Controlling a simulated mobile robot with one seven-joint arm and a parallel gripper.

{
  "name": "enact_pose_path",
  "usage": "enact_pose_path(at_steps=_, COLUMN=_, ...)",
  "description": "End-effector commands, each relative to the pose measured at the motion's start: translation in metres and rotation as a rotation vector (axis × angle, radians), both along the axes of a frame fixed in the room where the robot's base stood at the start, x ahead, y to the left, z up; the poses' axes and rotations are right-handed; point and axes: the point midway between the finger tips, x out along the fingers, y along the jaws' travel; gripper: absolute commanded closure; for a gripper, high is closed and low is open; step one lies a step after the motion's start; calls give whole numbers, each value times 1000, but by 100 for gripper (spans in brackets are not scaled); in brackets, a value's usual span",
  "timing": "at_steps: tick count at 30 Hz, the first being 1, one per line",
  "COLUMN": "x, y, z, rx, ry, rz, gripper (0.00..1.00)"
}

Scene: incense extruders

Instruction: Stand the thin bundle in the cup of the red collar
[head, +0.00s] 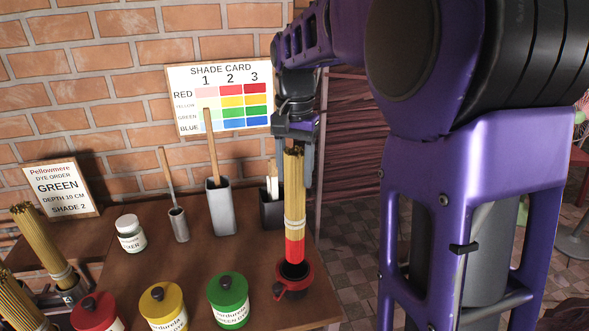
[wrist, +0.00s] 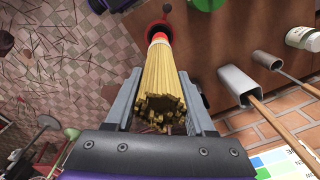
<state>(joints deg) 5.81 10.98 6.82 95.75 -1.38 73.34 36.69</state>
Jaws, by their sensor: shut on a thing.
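My gripper (head: 295,145) is shut around a bundle of tan sticks (head: 294,195), which hangs upright, tied with a pale band and red at its lower end. The cup with the red collar (head: 305,284) stands at the table's front right, directly under the bundle. The red end is at the cup's dark mouth; I cannot tell whether it is inside or just above. In the wrist view the bundle (wrist: 162,80) lies between both fingers (wrist: 160,77), and its red end overlaps the red collar (wrist: 159,24).
Red (head: 95,313), yellow (head: 163,305) and green (head: 228,300) lidded jars line the table front. A grey square holder (head: 221,208), a small metal cup (head: 179,225), a black holder (head: 272,212) and a white jar (head: 130,236) stand behind. Other bundles (head: 42,240) stand at left.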

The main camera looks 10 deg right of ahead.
Motion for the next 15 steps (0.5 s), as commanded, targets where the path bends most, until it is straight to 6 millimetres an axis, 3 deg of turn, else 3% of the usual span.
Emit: enact_pose_path(at_steps=15, x=0, y=0, z=-50, rx=0, ry=0, rz=0, gripper=100)
